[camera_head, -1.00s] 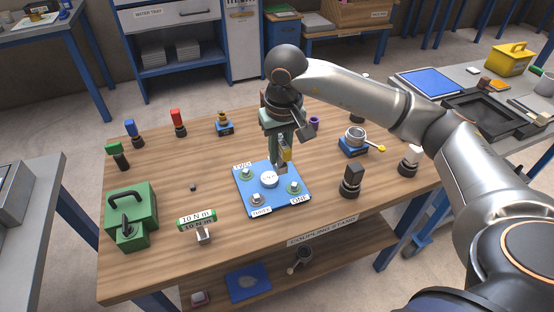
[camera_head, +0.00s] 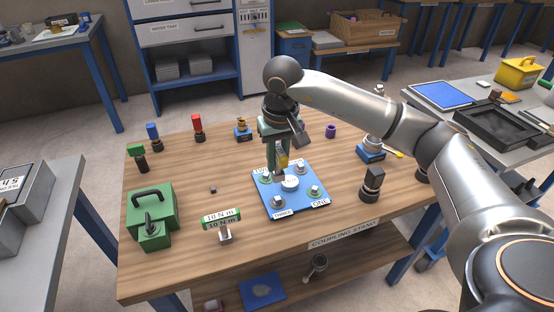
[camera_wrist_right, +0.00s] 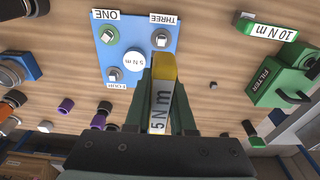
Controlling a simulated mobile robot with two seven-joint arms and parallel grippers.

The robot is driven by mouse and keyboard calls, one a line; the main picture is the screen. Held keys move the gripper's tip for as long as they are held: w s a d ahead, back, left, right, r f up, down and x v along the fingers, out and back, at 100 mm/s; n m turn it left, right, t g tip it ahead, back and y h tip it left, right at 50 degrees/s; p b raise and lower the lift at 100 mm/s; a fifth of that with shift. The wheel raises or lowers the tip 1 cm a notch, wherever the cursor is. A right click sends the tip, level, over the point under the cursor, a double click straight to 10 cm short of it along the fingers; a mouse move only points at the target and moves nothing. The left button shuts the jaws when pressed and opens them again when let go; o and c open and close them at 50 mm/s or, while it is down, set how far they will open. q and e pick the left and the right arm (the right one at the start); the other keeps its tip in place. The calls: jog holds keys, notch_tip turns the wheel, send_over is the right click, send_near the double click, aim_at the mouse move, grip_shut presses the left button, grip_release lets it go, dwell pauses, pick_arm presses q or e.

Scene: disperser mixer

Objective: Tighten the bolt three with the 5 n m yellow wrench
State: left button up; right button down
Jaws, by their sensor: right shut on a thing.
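My right gripper (camera_head: 279,158) is shut on the yellow 5 N m wrench (camera_head: 283,160) and holds it over the back of the blue plate (camera_head: 290,204). In the right wrist view the yellow wrench (camera_wrist_right: 162,95) points toward bolt three (camera_wrist_right: 161,39), its end just short of it. Bolt three (camera_head: 278,202) stands at the plate's front left corner, by its label. Bolt one (camera_head: 314,190) is at the right. Bolt two (camera_head: 265,178) is at the left, hidden behind the wrench in the wrist view. My left gripper is not in view.
A round 5 N m hub (camera_head: 290,183) rises mid-plate. A green-handled 10 N m wrench (camera_head: 222,217) stands front left of the plate, near a green filter case (camera_head: 151,215). A black part (camera_head: 372,185) stands to the right.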

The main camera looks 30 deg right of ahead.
aim_at(278, 171)
jog(key=shift+f+b, duration=0.4)
jog(key=shift+f, duration=0.05)
jog(key=shift+f+b, duration=0.55)
jog(key=shift+f, duration=0.15)
jog(key=shift+f+b, duration=0.65)
jog(key=shift+f, duration=0.6)
jog(key=shift+f+b, duration=0.45)
jog(key=shift+b, duration=0.1)
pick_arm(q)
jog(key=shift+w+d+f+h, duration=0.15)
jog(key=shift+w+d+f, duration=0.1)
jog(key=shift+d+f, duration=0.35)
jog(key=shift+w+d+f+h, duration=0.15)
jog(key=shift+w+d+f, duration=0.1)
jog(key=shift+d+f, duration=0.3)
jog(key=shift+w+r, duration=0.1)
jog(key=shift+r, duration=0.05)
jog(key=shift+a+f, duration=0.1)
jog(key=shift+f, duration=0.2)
